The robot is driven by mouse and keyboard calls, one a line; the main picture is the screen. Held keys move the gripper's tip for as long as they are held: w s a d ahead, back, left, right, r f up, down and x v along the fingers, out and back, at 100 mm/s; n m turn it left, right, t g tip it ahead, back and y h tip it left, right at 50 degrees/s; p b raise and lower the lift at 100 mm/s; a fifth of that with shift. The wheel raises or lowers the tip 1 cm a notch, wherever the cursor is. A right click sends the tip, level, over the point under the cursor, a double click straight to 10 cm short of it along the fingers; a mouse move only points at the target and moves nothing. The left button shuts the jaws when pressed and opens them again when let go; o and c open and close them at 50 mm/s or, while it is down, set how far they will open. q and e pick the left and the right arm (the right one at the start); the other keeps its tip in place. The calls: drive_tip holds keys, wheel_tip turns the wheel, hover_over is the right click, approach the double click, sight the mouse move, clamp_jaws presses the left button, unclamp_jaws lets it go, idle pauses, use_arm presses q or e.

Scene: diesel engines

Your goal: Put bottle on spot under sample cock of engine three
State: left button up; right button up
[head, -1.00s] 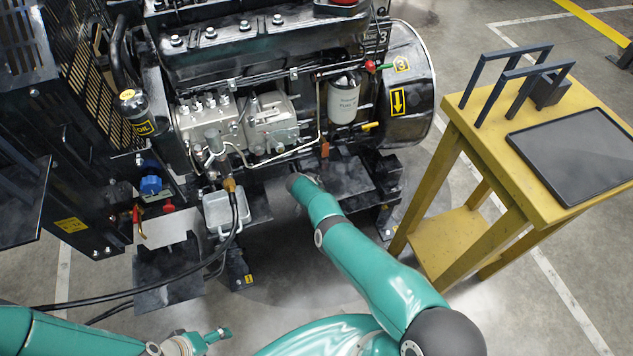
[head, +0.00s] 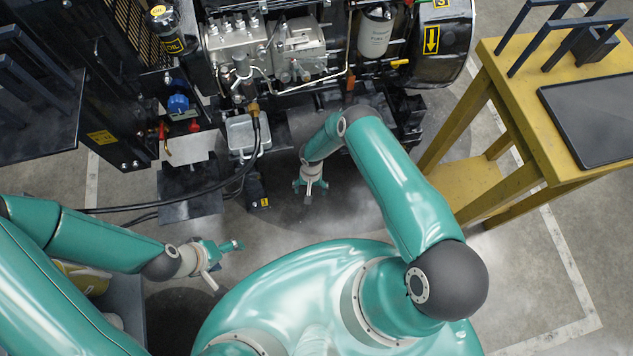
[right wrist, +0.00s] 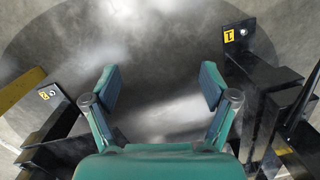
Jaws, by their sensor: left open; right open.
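The engine (head: 300,50), with a yellow label reading 3, stands at the top of the head view. A small red-handled cock (head: 163,132) with a curved brass-coloured pipe is at its left, above a pale plate (head: 190,150). I cannot tell whether it is the sample cock. I make out no bottle and no marked spot. My right gripper (head: 311,190) is open and empty over the floor in front of the engine; the right wrist view shows its spread fingers (right wrist: 159,76). My left gripper (head: 224,264) is open and empty at lower left.
A yellow table (head: 497,65) with a dark flat panel stands at right. Black engine feet (right wrist: 262,68) flank the right gripper. Open floor lies between the engine and me.

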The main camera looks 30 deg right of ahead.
drive_tip(key=s+a+r+n+g+y, duration=0.1)
drive_tip(key=s+a+r+g+y, duration=0.1)
drive_tip(key=s+a+r, duration=0.5)
drive_tip(key=s+a+r+n+g+y, duration=0.1)
drive_tip(key=s+r, duration=0.3)
drive_tip(key=s, duration=0.7)
wheel_tip(320, 180, up, 15)
drive_tip(key=w+d+n+t, duration=0.1)
drive_tip(key=w+d+t, duration=0.1)
drive_tip(key=t, duration=0.2)
drive_tip(key=shift+w+d+n+t, duration=0.3)
drive_tip(key=shift+d+n, duration=0.1)
drive_tip(key=shift+f, duration=0.1)
wheel_tip(320, 180, up, 8)
drive_tip(key=p, duration=0.8)
